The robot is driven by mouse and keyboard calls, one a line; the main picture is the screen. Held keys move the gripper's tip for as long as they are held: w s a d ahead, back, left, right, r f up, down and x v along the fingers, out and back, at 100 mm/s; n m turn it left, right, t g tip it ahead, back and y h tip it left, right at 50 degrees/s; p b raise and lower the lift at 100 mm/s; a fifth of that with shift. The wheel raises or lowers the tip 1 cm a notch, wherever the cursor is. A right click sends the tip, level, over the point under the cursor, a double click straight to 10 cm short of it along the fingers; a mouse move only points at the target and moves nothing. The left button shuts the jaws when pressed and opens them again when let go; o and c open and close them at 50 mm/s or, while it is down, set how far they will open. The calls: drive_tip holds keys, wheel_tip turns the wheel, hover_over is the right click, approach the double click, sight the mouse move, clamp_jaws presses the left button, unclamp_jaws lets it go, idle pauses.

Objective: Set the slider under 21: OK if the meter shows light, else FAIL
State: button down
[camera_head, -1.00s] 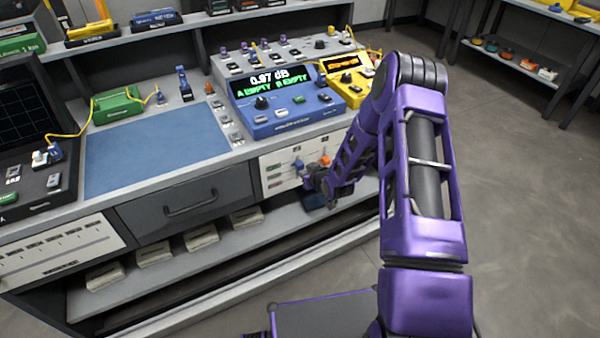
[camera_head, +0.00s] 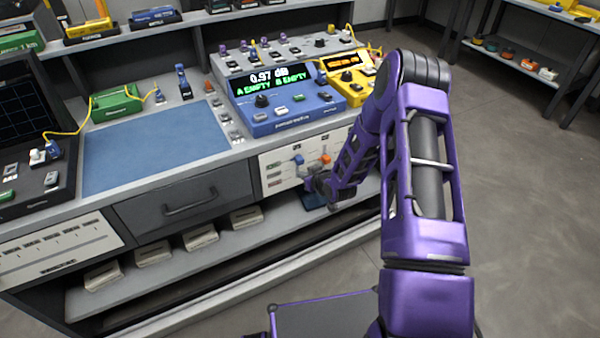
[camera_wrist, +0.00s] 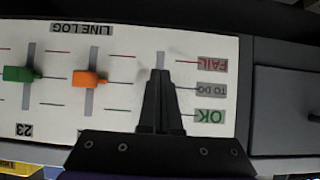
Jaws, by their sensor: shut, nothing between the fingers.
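The line log panel (camera_wrist: 120,112) fills much of the wrist view, upside down, with FAIL, TO DO and OK labels at its right. My gripper (camera_wrist: 160,76) is shut and empty in front of the slot nearest those labels, hiding much of it. In the head view my gripper (camera_head: 318,184) is just below and right of the blue slider (camera_head: 298,160), which looks level with the upper, OK row. The fingers hide this slider in the wrist view. The yellow meter (camera_head: 350,88) has an orange lit display (camera_head: 344,63), too small to read.
The orange slider (camera_wrist: 92,79) and green slider (camera_wrist: 20,74), above number 23, stand by the TO DO marks. The blue splicer (camera_head: 285,120) reads 0.97 dB, A EMPTY, B EMPTY. A drawer (camera_head: 185,205) is left of the panel; an open shelf (camera_head: 285,223) runs below.

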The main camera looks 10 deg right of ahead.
drive_tip(key=s+d, duration=0.2)
drive_tip(key=s, duration=0.3)
drive_tip(key=shift+s, duration=0.4)
idle(0.3)
